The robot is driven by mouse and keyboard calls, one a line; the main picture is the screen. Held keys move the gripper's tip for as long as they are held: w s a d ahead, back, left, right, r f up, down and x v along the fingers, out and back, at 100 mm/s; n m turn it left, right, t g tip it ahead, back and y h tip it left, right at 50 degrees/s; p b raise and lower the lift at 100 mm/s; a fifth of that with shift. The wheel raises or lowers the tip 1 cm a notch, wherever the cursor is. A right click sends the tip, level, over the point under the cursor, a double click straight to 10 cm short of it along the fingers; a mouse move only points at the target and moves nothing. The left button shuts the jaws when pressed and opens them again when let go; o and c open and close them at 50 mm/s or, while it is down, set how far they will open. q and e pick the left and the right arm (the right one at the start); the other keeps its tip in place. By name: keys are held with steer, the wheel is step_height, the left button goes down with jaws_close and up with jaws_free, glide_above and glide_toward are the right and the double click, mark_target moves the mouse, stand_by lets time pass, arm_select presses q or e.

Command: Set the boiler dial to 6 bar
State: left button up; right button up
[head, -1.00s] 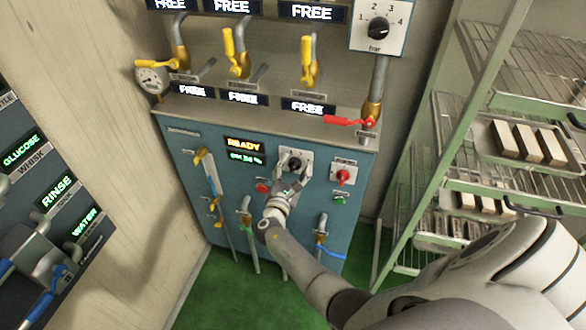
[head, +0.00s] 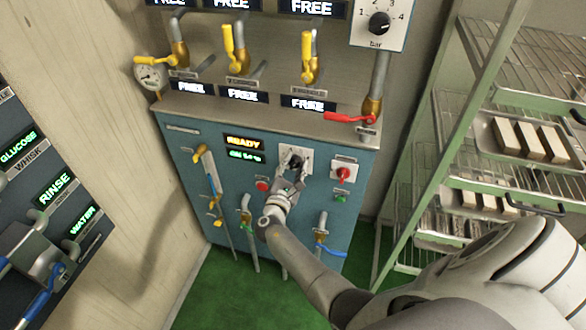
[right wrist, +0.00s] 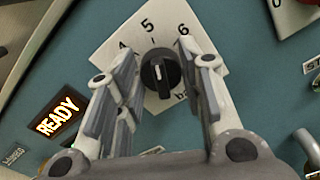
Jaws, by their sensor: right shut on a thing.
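The boiler dial is a black round knob on a white plate, on the front of the blue cabinet. In the right wrist view the dial (right wrist: 161,73) sits under the numbers 4, 5 and 6, with "bar" partly hidden at lower right. Its white mark points roughly toward 5. My right gripper (right wrist: 166,80) has one finger on each side of the knob and is shut on it. In the head view the gripper (head: 293,168) is at the dial plate (head: 303,151) and covers much of the knob. My left gripper is not in view.
A READY display (head: 243,141) is left of the dial. A red switch (head: 344,174) is right of it, and a red button (head: 262,186) is below left. Another bar dial (head: 380,23) is above right. A wire rack (head: 455,120) stands at right.

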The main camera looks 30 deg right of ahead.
steer(key=shift+s+f+m+b, duration=0.1)
steer(key=shift+f+m+b, duration=0.05)
steer(key=shift+m+b, duration=2.1)
steer(key=shift+f+m+b, duration=0.1)
steer(key=shift+m+b, duration=1.75)
steer(key=shift+b, duration=0.7)
steer(key=o, duration=1)
steer(key=shift+d, duration=0.1)
steer(key=v, duration=1.2)
